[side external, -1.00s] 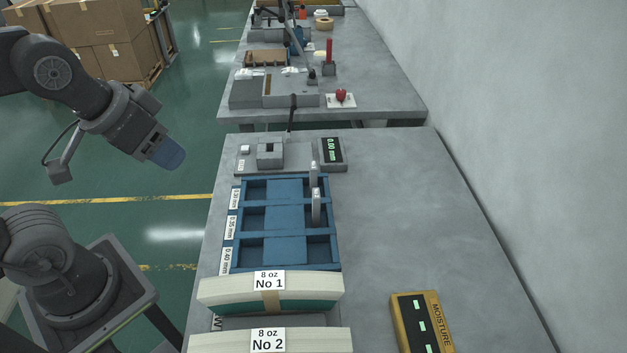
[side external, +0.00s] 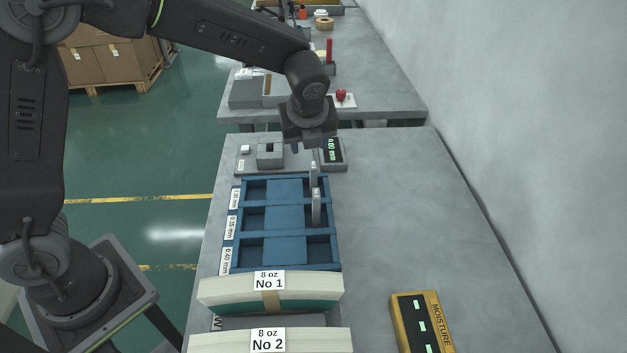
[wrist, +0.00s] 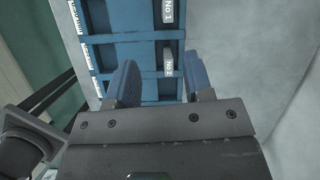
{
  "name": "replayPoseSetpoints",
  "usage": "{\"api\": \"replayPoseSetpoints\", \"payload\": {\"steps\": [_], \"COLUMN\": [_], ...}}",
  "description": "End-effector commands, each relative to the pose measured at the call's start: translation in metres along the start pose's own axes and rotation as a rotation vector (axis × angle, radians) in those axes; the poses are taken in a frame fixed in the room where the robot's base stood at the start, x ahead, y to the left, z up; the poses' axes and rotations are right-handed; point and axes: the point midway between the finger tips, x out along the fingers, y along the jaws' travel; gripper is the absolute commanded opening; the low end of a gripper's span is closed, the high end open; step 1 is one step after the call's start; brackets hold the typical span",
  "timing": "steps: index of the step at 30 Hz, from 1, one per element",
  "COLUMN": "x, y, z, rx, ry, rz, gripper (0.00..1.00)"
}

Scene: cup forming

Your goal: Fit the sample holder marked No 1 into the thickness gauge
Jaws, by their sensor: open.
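The holder marked No 1 (wrist: 170,12) stands in the blue rack (wrist: 122,36) at the top of the wrist view. The holder marked No 2 (wrist: 168,62) stands in the row below it. In the side external view two thin grey holders stand upright in the right-hand compartments; their marks cannot be read there. The thickness gauge (side external: 270,156), a grey block with a dark slot, sits behind the rack beside a display (side external: 333,151). My gripper (wrist: 163,82) is open and empty, raised above the table, its blue fingers apart and touching no holder.
Two pale stacks marked 8 oz No 1 (side external: 270,292) and 8 oz No 2 (side external: 270,342) lie in front of the rack. A yellow moisture meter (side external: 422,322) lies at front right. The table right of the rack is clear. A grey wall borders the right side.

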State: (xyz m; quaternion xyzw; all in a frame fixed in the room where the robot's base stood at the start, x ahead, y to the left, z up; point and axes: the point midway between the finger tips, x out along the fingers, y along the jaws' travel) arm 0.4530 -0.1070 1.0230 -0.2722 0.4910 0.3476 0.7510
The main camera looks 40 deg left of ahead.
Motion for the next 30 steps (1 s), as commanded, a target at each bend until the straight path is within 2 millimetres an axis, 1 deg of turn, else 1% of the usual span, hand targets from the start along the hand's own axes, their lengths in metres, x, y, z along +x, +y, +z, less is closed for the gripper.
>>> {"api": "replayPoseSetpoints", "payload": {"steps": [1, 3, 6, 8, 12, 16, 19, 25, 30], "x": [0.009, 0.015, 0.025, 0.034, 0.062, 0.085, 0.097, 0.109, 0.133], "y": [-0.006, -0.011, -0.012, -0.012, -0.011, -0.011, -0.011, -0.011, -0.012], "z": [-0.003, -0.004, -0.005, -0.005, -0.004, -0.004, -0.003, -0.002, 0.003], "rx": [0.061, 0.116, 0.148, 0.150, 0.146, 0.146, 0.144, 0.143, 0.142], "ry": [-0.003, -0.007, -0.009, -0.009, -0.007, -0.008, -0.008, -0.009, -0.007], "rz": [0.008, 0.012, 0.018, 0.019, 0.020, 0.018, 0.017, 0.016, 0.017], "gripper": [0.47, 0.47, 0.47, 0.47, 0.47, 0.47, 0.47, 0.47, 0.47]}}
